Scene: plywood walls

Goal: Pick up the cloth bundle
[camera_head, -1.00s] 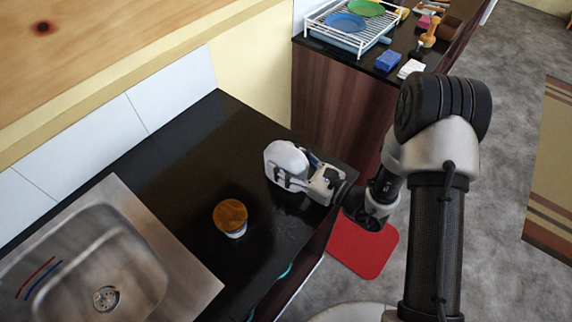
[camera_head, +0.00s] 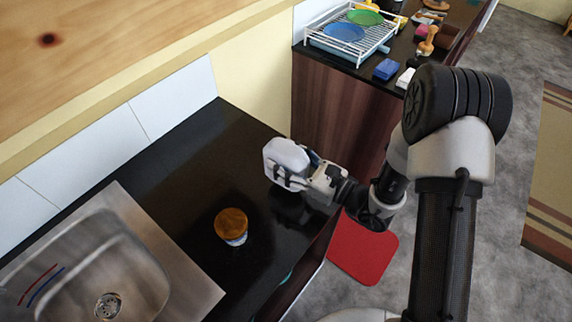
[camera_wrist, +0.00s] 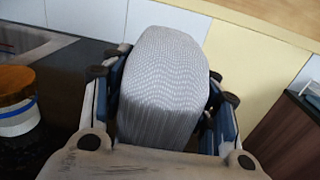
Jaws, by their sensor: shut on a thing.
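The cloth bundle (camera_wrist: 165,85) is a pale grey-white, rounded block with a fine woven pattern, filling the middle of the wrist view. My gripper (camera_wrist: 162,105) is shut on it, with a finger against each side. In the head view, the bundle (camera_head: 285,158) is at the end of my gripper (camera_head: 290,178), over the far right part of the black counter. It appears held above the counter top. Its underside is hidden.
A jar with an orange-brown lid (camera_head: 231,222) stands on the black counter (camera_head: 190,165), left of the gripper. A steel sink (camera_head: 110,265) is further left. A second counter with a dish rack (camera_head: 350,30) stands behind. A red mat (camera_head: 363,250) lies on the floor.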

